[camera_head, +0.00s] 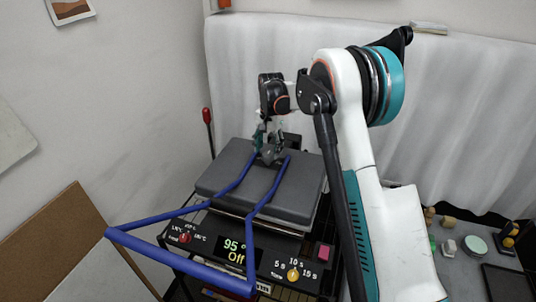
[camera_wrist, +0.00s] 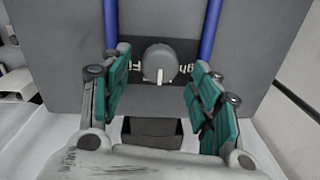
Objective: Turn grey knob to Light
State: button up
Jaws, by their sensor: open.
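The grey knob (camera_wrist: 159,64) shows in the wrist view, centred between my fingers. It is round with a pale pointer mark that points down in the picture. Behind it is a dark label strip (camera_wrist: 187,70) with partly hidden white lettering that ends in "ght" on the right and starts with "F" on the left. My gripper (camera_wrist: 160,100) is open, with one teal-padded finger on each side of the knob; I cannot tell whether either touches it. In the head view my gripper (camera_head: 270,148) is over the grey press top (camera_head: 225,182), and the knob is hidden there.
A blue tubular handle (camera_head: 180,267) runs from the press top out to the front. The front panel has a red knob (camera_head: 185,238), a lit display (camera_head: 236,252) and a yellow knob (camera_head: 293,273). Small items stand on the right-hand table (camera_head: 460,275).

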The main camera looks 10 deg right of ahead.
aim_at(268, 154)
jog(key=shift+f, duration=1.5)
jog(key=c, duration=1.1)
jog(key=n+b, duration=0.2)
jog(key=n, duration=0.2)
jog(key=shift+n, duration=0.3)
jog(key=n+b, duration=0.1)
jog(key=n, duration=0.4)
jog(key=shift+b, duration=0.35)
jog(key=shift+w+n, duration=0.1)
jog(key=shift+n, duration=0.2)
